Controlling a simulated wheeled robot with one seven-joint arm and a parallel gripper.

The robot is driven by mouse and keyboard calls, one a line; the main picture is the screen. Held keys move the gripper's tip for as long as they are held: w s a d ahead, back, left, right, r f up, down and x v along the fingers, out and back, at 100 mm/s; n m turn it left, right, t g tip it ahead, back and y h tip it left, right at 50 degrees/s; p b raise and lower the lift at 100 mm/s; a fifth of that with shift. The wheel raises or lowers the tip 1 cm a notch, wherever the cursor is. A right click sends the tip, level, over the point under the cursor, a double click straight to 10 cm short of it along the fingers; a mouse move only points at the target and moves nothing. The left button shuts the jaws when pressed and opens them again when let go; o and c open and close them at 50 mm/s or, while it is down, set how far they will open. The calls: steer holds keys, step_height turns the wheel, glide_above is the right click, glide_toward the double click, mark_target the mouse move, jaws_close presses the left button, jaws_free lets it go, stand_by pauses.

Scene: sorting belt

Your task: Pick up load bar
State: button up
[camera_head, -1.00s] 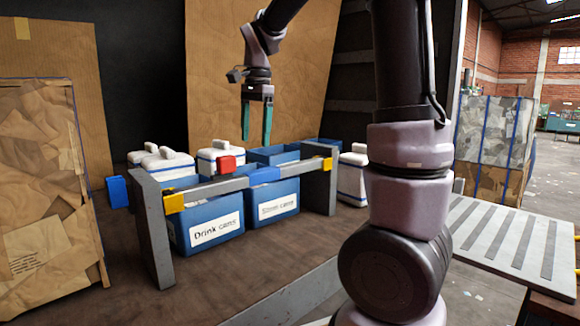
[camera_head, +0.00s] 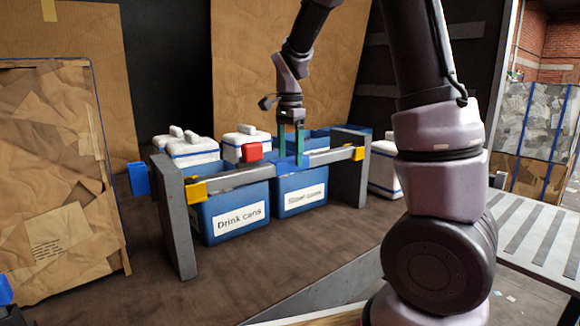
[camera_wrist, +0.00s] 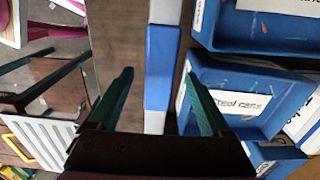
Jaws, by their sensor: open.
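The load bar (camera_head: 238,178) is a long grey bar with a blue middle section. It lies level across two grey uprights, with yellow blocks near its ends. My gripper (camera_head: 291,160) points down over the blue section, fingers open, one to each side of the bar's line. In the wrist view, the bar (camera_wrist: 161,65) runs between the two open green fingers of my gripper (camera_wrist: 161,78), apart from both. Whether the tips are level with the bar or just above it is hard to tell.
Blue bins for drink cans (camera_head: 232,214) and steel cans (camera_head: 300,198) stand behind and below the bar. White lidded boxes (camera_head: 190,152) stand behind. A cardboard bale (camera_head: 55,170) is at left.

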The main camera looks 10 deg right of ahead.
steer(key=shift+f, duration=0.8)
jaws_close()
steer(key=shift+r, duration=0.15)
stand_by(0.6)
